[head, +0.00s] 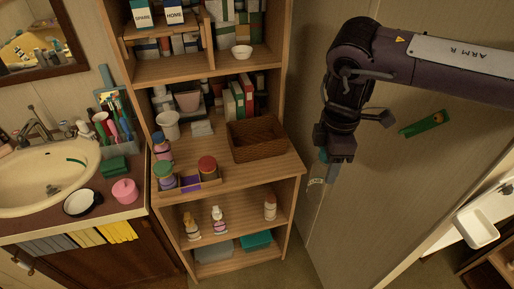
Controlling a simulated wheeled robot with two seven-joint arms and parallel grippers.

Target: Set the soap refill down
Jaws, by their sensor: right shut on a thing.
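My right gripper (328,160) hangs from its dark arm, pointing down in front of the pale wall panel, to the right of the wooden shelf unit. It is shut on a small teal-grey thing with a pale label, which looks like the soap refill (317,178). Much of the refill is hidden by the gripper, and its label is too small to read. It is held in the air, apart from the shelf unit (243,179). My left gripper is not in view.
A brown wicker basket (257,141) stands on the middle shelf, near a divided tray of bottles (190,184). Clear wood lies in front of the basket. Lower shelves hold bottles and a teal box (256,240). A sink (40,180) is left; a white tray (477,228) is right.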

